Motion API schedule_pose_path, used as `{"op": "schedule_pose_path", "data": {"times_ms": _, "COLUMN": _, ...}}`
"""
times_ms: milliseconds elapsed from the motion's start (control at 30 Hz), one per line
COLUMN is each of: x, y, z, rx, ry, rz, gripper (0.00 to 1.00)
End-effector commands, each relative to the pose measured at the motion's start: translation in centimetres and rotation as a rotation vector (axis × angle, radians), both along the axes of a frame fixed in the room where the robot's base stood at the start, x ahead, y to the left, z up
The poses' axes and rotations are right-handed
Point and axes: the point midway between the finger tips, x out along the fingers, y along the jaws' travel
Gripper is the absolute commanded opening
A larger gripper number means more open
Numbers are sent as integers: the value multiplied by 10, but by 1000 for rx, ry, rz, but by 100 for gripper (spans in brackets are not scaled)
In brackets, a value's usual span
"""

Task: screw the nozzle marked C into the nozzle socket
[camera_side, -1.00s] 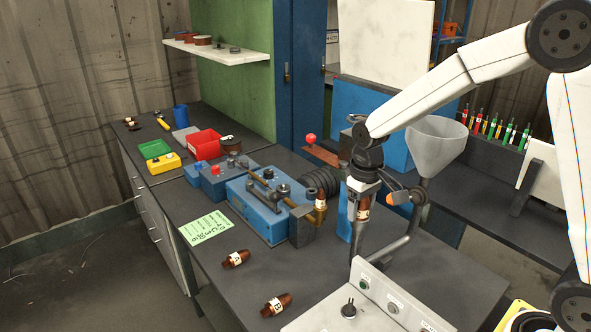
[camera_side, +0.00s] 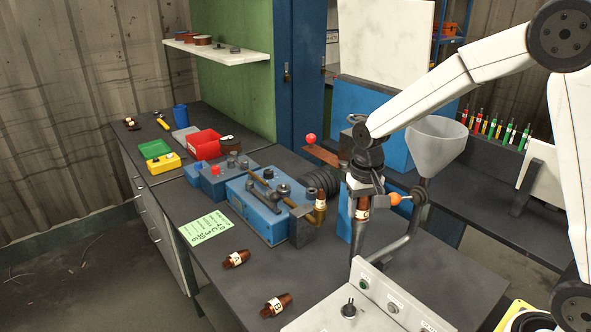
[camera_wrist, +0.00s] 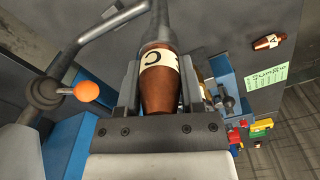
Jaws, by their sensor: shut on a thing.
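My gripper (camera_side: 363,192) points down and is shut on the brown nozzle marked C (camera_side: 362,209). The nozzle is upright, with its white label visible. In the wrist view the nozzle (camera_wrist: 160,75) sits between both jaws (camera_wrist: 160,90), with its C label facing the camera. In the side view the nozzle is directly over the upright end of a grey pipe (camera_side: 356,263), which I take to be the socket. Its lower end is at or very near the pipe; I cannot tell how far it is engaged. The socket opening is hidden.
An orange-knobbed lever (camera_side: 396,198) is close to the right of my gripper. A blue machine (camera_side: 262,212) with a brass elbow and another nozzle (camera_side: 320,197) stands left. Two loose nozzles (camera_side: 236,259) (camera_side: 276,305) lie on the bench. A grey control box (camera_side: 355,305) is in front.

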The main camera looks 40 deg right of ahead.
Motion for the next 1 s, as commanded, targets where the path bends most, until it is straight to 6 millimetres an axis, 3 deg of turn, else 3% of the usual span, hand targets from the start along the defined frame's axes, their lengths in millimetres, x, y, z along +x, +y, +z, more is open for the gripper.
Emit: {"op": "schedule_pose_path", "data": {"times_ms": 1000, "x": -2, "y": 0, "z": -2, "rx": 0, "ry": 4, "rz": -785, "gripper": 0}}
